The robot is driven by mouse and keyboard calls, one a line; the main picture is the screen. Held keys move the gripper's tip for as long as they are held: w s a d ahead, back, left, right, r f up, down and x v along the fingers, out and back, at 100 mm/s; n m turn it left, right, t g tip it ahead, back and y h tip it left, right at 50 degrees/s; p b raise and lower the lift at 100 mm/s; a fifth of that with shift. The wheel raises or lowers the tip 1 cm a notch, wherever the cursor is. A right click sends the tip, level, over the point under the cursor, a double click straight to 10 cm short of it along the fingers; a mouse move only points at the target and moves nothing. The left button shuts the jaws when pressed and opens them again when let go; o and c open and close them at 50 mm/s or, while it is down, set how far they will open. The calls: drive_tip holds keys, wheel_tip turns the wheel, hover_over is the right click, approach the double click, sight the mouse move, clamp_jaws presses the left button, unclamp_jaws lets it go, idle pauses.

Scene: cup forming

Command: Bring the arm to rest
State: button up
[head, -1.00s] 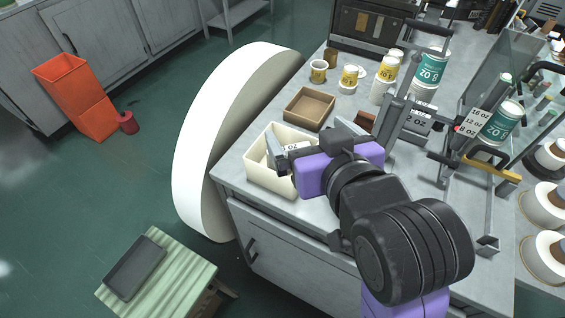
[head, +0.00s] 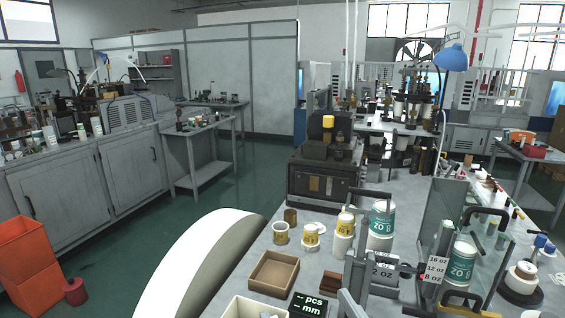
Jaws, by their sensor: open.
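My arm and my gripper are not in view at this moment. The grey workbench (head: 330,247) that was beneath my arm shows in the lower middle of the head view. The cream bin (head: 238,309) at its near left corner is cut off by the bottom edge, and only its upper part shows.
A brown tray (head: 273,272) lies behind the bin, with a dark display (head: 308,304) to its right. Several cups and a teal-labelled cup stack (head: 382,222) stand behind. A clear panel and metal fixture rise at right. A large white curved piece (head: 190,265) flanks the bench; green floor (head: 225,180) is clear beyond.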

drive_tip(key=s+d+f+m+g+h, duration=0.1)
drive_tip(key=s+d+f+h, duration=0.1)
drive_tip(key=s+d+f, duration=0.3)
drive_tip(key=s+d+f+m+g+h, duration=0.1)
drive_tip(key=s+d+f, duration=0.4)
drive_tip(key=s, duration=0.9)
drive_tip(key=s+d+f+m+g+h, duration=0.1)
drive_tip(key=s+d+f+h, duration=0.2)
drive_tip(key=s+d+f, duration=0.3)
drive_tip(key=s+f, duration=0.1)
drive_tip(key=s, duration=0.3)
drive_tip(key=shift+s+f+m, duration=0.25)
drive_tip(key=shift+f+m, duration=0.05)
drive_tip(key=shift+f, duration=0.1)
